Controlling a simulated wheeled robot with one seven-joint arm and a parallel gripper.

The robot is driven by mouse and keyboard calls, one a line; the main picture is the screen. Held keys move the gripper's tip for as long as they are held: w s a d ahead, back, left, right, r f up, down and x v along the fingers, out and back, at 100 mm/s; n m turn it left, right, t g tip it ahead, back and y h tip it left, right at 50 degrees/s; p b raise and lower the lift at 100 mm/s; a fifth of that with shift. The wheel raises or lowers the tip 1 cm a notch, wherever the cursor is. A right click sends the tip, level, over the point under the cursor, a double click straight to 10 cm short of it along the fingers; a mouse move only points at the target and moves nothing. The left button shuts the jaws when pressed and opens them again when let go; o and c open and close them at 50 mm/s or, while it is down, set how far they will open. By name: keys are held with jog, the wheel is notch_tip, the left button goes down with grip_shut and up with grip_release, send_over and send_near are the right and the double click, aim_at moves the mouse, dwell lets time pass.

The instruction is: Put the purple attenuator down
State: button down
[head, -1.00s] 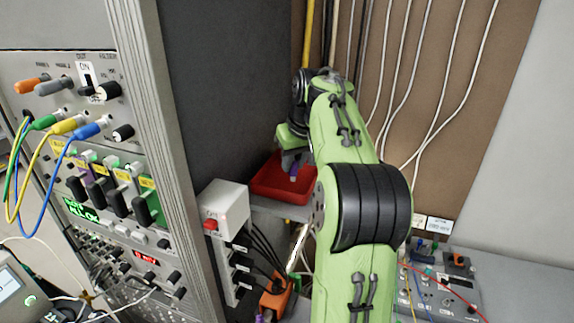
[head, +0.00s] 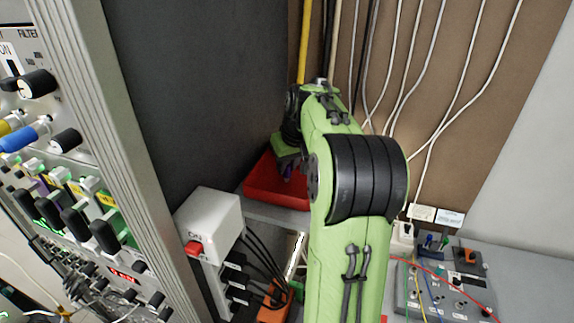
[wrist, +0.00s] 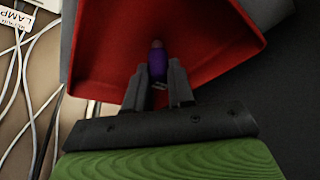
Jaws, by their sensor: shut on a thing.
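The purple attenuator (wrist: 157,64) shows between the two dark fingers of my gripper (wrist: 158,82) in the wrist view. The fingers are shut on it. Behind it in that view is the inside of a red tray (wrist: 105,50). In the head view the red tray (head: 262,190) sits on a grey shelf beside the dark cabinet wall. My gripper (head: 287,172) is over the tray there, partly hidden by my own arm. I cannot tell whether the attenuator touches the tray floor.
A rack of instruments with knobs (head: 75,215) stands at the left. A white switch box (head: 210,222) with a red switch and black cables is in front of the tray. White cables (head: 440,90) hang on the brown wall. A grey panel with wires (head: 445,285) lies at the right.

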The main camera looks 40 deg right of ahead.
jog(key=shift+s+a+r, duration=0.1)
jog(key=shift+s+a, duration=0.15)
jog(key=shift+s, duration=0.05)
jog(key=shift+w+f, duration=0.15)
jog(key=shift+f, duration=0.2)
jog(key=c, duration=1)
grip_release()
jog(key=shift+r, duration=0.1)
jog(key=shift+d+r, duration=0.1)
jog(key=shift+r, duration=0.15)
jog(key=p+v, duration=0.2)
jog(key=v, duration=1)
jog(key=shift+r, duration=0.1)
